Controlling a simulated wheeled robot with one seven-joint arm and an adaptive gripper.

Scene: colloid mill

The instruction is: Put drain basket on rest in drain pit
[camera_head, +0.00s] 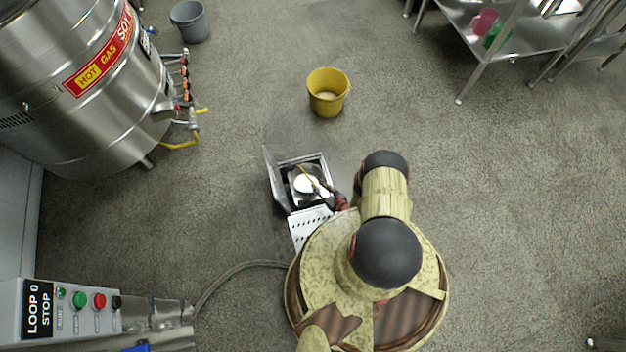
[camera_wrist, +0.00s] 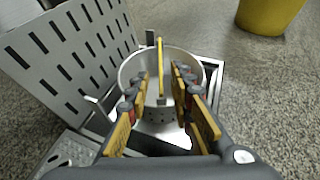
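The drain basket (camera_head: 306,184) is a round, pale metal cup inside the square opening of the drain pit (camera_head: 322,162). In the wrist view the basket (camera_wrist: 160,123) shows small holes in its wall and a yellow handle (camera_wrist: 160,68) standing over its mouth. My gripper (camera_head: 333,198) is low at the pit's right side. In the wrist view its fingers (camera_wrist: 160,78) are spread apart, one on each side of the handle, with visible gaps to it. The rest under the basket is hidden, so I cannot tell the seating.
A slotted grate (camera_wrist: 75,60) stands tilted up beside the pit. A perforated plate (camera_head: 308,226) lies in front of the pit. A yellow bucket (camera_head: 328,92) stands behind it. A steel boiler (camera_head: 85,85) is at left, a steel table (camera_head: 490,40) at upper right. Floor between is clear.

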